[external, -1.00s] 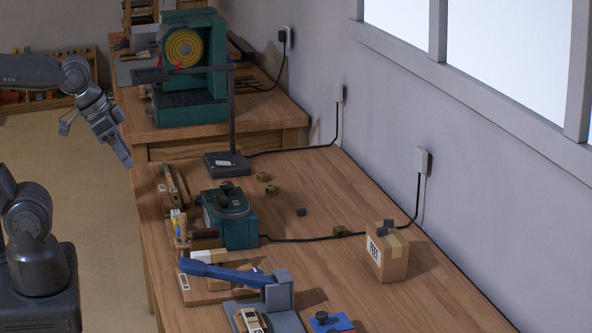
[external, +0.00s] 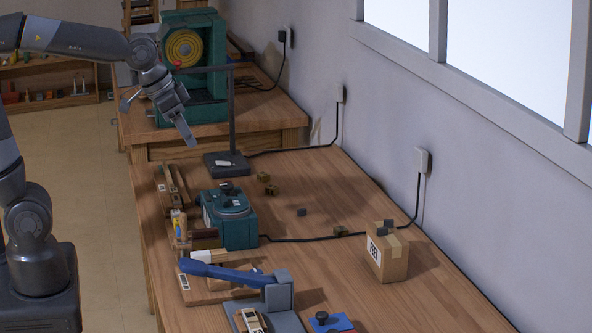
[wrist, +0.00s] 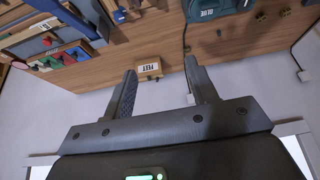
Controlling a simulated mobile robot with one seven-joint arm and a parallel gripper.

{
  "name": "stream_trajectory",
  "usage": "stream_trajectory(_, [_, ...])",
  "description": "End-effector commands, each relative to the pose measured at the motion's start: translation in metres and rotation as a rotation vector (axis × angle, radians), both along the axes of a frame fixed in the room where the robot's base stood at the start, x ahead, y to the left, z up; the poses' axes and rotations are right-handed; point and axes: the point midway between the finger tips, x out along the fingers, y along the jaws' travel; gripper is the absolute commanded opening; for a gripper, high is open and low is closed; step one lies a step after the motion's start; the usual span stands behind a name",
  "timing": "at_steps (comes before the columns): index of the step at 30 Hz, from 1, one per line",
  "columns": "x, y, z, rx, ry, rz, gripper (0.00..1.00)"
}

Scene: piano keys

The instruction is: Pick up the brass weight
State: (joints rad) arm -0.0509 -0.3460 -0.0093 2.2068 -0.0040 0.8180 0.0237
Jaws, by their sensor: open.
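I cannot tell for sure which piece is the brass weight. Small brownish-gold blocks lie on the bench: one (external: 263,177) and another (external: 272,190) by the black stand, and a third (external: 341,231) on the cable. In the wrist view, two small blocks (wrist: 260,16) (wrist: 285,12) show at the top right. My gripper (external: 190,141) is high over the bench's left side, beside the stand's post in the picture and apart from the blocks. In the wrist view its fingers (wrist: 160,66) are spread with nothing between them.
A green glue pot (external: 240,228) stands mid-bench near the black stand (external: 226,167). A FELT box (external: 396,262) carries small dark blocks. A small grey cube (external: 302,212) lies between. A blue-handled lever tool (external: 225,272) is in front. The bench's right middle is mostly clear.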

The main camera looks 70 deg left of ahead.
Motion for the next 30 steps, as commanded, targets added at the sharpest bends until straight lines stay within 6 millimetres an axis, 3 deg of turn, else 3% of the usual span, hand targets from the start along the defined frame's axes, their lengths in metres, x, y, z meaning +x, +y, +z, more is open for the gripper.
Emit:
stream_trajectory(1, [0.019,0.003,-0.003,0.001,0.009,0.003,0.53])
stream_trajectory(8, [0.098,0.017,-0.018,0.001,0.024,0.013,0.53])
stream_trajectory(14, [0.166,0.032,-0.047,0.000,0.037,0.024,0.53])
stream_trajectory(24, [0.270,0.063,-0.125,-0.006,0.057,0.042,0.53])
stream_trajectory(30, [0.315,0.082,-0.179,-0.011,0.067,0.053,0.53])
